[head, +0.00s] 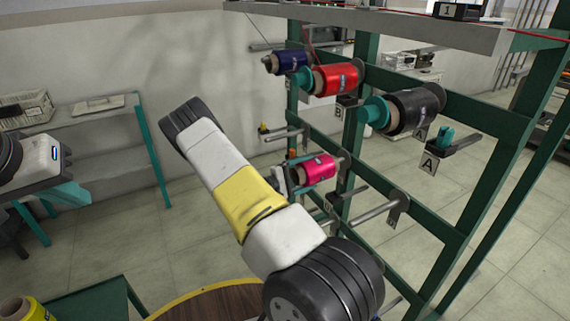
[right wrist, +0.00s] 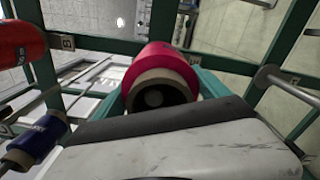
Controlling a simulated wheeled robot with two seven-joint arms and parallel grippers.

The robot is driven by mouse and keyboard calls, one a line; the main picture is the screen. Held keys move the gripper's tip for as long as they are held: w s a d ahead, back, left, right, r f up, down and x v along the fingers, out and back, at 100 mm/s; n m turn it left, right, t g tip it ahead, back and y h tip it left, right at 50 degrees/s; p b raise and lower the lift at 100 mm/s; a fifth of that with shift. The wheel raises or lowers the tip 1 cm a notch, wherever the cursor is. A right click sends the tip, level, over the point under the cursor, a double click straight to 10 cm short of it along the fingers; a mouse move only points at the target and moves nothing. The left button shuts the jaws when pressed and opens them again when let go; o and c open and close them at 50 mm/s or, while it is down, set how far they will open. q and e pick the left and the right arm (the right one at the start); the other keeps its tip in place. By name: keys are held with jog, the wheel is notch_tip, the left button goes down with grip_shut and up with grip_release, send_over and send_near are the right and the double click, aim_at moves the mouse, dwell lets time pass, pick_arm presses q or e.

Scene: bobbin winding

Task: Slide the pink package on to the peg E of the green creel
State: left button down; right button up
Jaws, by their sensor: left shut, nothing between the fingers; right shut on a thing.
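The pink package (head: 316,171) lies roughly level at the lower peg row of the green creel (head: 432,219). My right gripper (head: 292,174) is shut on it; in the right wrist view the teal fingers clasp the package (right wrist: 160,58) from both sides. Its open tube faces that camera, with a pale round spot inside. A short grey rod shows at its far end in the head view. I cannot tell how far the package is over a peg, nor read a letter E. My left gripper (head: 62,196) is shut and empty at the far left.
A blue package (head: 287,62), a red one (head: 334,78) and a black one (head: 405,108) sit on the upper pegs. A bare lower peg (head: 371,212) stands at right, another (head: 284,135) behind. A round wooden table (head: 205,302) is at bottom.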

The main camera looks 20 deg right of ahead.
aim_at(296, 184)
jog(key=shift+d, duration=0.1)
jog(key=shift+w+d, duration=0.15)
jog(key=shift+d, duration=1.55)
jog(key=shift+f, duration=0.45)
jog(key=o, duration=1.6)
jog(key=shift+c, duration=0.2)
jog(key=shift+a, duration=0.15)
jog(key=a, duration=0.7)
jog(key=shift+s+a, duration=0.3)
